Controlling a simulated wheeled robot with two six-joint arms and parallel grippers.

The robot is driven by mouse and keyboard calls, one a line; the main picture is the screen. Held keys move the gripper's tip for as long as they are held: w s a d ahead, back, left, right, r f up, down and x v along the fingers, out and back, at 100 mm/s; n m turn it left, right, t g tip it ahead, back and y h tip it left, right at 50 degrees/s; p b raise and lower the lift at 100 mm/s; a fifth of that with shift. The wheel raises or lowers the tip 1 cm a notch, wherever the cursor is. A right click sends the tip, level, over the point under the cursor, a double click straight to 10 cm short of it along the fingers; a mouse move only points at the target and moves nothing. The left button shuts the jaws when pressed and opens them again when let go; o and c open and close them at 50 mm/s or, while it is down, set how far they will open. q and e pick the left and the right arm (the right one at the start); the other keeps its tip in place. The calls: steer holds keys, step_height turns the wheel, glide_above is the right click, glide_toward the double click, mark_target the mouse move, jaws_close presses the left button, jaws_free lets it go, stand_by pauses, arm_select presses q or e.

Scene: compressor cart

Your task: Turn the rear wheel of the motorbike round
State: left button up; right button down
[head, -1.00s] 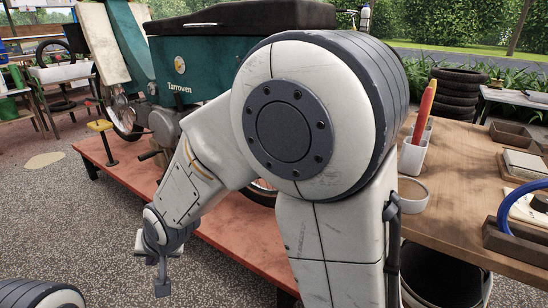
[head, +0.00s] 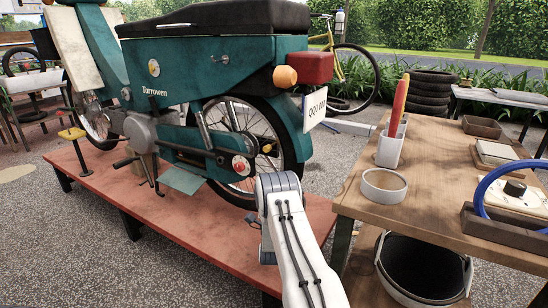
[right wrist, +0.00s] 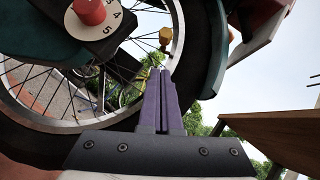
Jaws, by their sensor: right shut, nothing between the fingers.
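The teal motorbike (head: 175,65) stands on a low red platform. Its rear wheel (head: 288,150) has a black tyre, a bright rim and thin spokes; mudguard and side parts cover some of it. In the head view my right arm reaches up in front of the wheel's lower right, and its fingers are hidden. In the right wrist view my right gripper (right wrist: 160,73) is shut and empty, its fingers pointing toward the rear wheel (right wrist: 28,112). I cannot tell whether they touch it. A red knob (right wrist: 90,10) by a numbered dial and a yellow knob (right wrist: 165,38) show there. My left gripper is out of view.
The red platform (head: 110,185) runs under the bike. A wooden bench (head: 430,180) at right carries a white cup (head: 390,150), a ring (head: 384,187) and trays. Gravel floor lies open at left.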

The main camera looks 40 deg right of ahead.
steer(key=p+x, duration=0.3)
steer(key=x, duration=0.5)
steer(key=shift+d+r, duration=0.2)
steer(key=shift+d, duration=0.05)
steer(key=shift+x, duration=0.75)
